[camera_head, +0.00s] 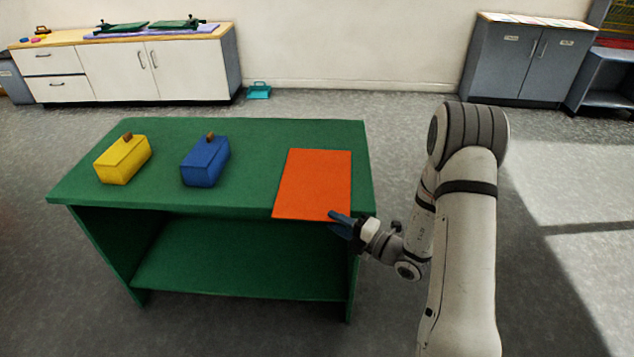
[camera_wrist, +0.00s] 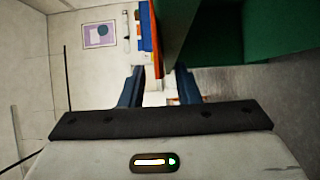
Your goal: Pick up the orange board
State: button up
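The orange board (camera_head: 314,184) lies flat on the right part of the green table (camera_head: 240,150). Its near edge sticks out slightly past the table's front edge. My gripper (camera_head: 345,222) is at the board's near right corner. In the wrist view, which is turned sideways, the board shows edge-on as a thin orange strip (camera_wrist: 156,40). The two dark blue fingers (camera_wrist: 159,88) stand apart on either side of the line of that strip. The gripper is open, with a visible gap to each finger. Whether the board's edge reaches in between the fingertips is hard to tell.
A yellow box (camera_head: 122,160) and a blue box (camera_head: 205,161) with brown knobs stand on the table's left and middle. The table has an open lower shelf (camera_head: 240,267). White cabinets (camera_head: 150,70) and grey cabinets (camera_head: 525,60) line the wall.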

jog(key=shift+x, duration=1.2)
grip_shut()
